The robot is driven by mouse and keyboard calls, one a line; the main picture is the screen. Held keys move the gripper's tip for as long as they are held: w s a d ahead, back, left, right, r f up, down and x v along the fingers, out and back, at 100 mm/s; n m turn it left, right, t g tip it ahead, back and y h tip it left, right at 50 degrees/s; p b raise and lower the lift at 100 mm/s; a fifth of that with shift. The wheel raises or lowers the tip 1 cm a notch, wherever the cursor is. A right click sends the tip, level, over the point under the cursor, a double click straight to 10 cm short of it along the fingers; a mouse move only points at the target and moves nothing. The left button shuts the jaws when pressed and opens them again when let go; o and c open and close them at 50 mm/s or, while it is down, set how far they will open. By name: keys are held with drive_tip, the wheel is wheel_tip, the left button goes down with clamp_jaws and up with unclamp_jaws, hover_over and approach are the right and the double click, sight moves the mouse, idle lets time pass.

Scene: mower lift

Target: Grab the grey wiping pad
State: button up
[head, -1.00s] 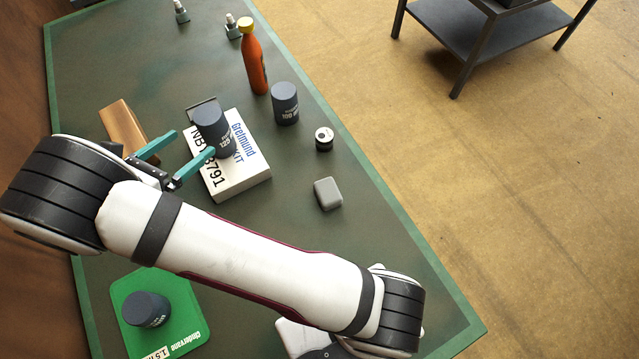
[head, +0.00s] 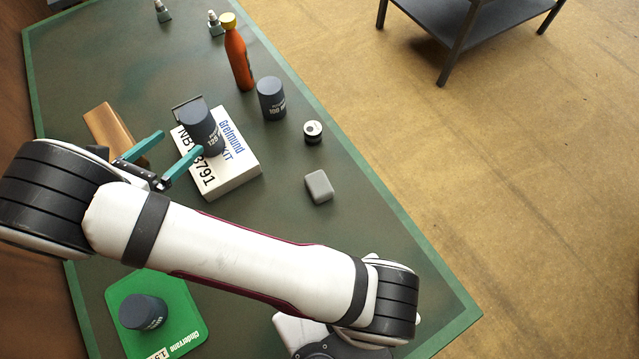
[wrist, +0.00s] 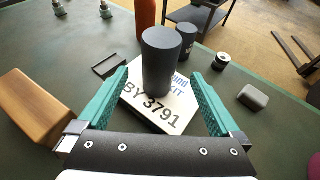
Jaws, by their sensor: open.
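The grey wiping pad (head: 319,186) is a small rounded block lying on the green table, right of the white kit box. It also shows in the wrist view (wrist: 252,97), right of my gripper and apart from it. My gripper (head: 176,148) has teal fingers and is open and empty. In the wrist view its fingers (wrist: 160,98) are spread to either side of a dark cylinder (wrist: 161,62) that stands on the white box (wrist: 150,112). I cannot tell whether the fingertips are level with the cylinder.
A second dark cylinder (head: 271,98), a small black-and-white round item (head: 313,132) and an orange bottle (head: 238,58) stand behind the pad. A brown block (head: 112,130) lies left of my gripper. A third cylinder (head: 143,312) stands on a green mat (head: 185,318). The table around the pad is clear.

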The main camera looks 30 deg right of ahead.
wheel_tip(320, 180, up, 6)
drive_tip(key=s+d+f+m+g+h, duration=0.1)
drive_tip(key=s+d+m+g+h, duration=0.2)
drive_tip(key=s+d+m+g, duration=0.7)
drive_tip(key=n, duration=0.1)
approach(317, 185)
drive_tip(key=shift+t, duration=0.3)
drive_tip(key=x, duration=1)
drive_tip(key=shift+s+d, duration=0.25)
drive_tip(key=shift+d, duration=0.05)
drive_tip(key=c, duration=1.2)
